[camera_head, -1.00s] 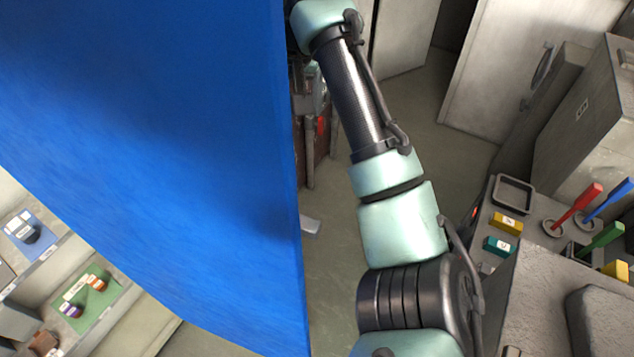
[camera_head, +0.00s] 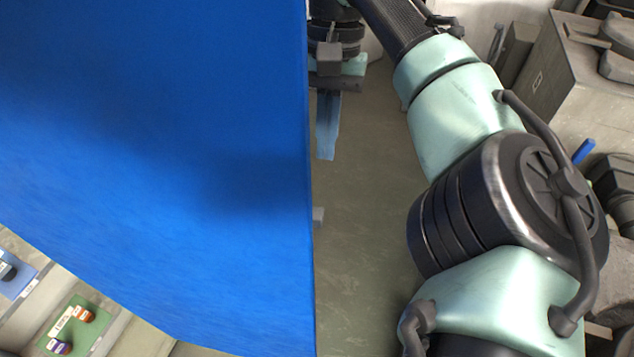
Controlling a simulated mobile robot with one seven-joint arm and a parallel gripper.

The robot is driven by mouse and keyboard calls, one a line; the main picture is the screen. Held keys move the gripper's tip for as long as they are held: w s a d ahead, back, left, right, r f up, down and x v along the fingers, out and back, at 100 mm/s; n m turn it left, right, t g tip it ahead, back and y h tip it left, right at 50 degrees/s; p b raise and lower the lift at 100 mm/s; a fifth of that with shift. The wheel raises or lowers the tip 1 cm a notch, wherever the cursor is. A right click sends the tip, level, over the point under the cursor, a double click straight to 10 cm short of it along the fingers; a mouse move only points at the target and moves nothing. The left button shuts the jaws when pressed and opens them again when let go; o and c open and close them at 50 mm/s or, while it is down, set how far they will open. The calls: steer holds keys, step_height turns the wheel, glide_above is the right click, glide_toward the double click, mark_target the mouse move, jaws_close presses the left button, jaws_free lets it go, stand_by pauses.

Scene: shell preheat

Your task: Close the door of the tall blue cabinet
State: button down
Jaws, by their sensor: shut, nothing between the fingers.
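The large flat blue panel of the tall blue cabinet's door (camera_head: 160,150) fills the left half of the view, with its straight right edge running nearly top to bottom. A small grey piece (camera_head: 318,217), perhaps the handle, sticks out past that edge. My gripper (camera_head: 326,150) is just right of the edge, above the grey piece in the picture. Its fingers are shut and empty, pointing down the picture. I cannot tell if they touch the door. The rest of the cabinet is hidden or out of view.
Bare floor (camera_head: 365,220) lies between the door edge and my arm. At lower left, shelves hold a green tray (camera_head: 72,325) with small items. Grey boxy equipment (camera_head: 575,75) and a blue-handled tool (camera_head: 583,151) are at right.

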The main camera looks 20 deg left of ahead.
steer(key=s+f+p, duration=0.3)
steer(key=s+f, duration=0.1)
steer(key=s, duration=0.1)
steer(key=shift+s, duration=0.25)
steer(key=shift+d, duration=0.1)
steer(key=shift+s, duration=0.1)
stand_by(0.4)
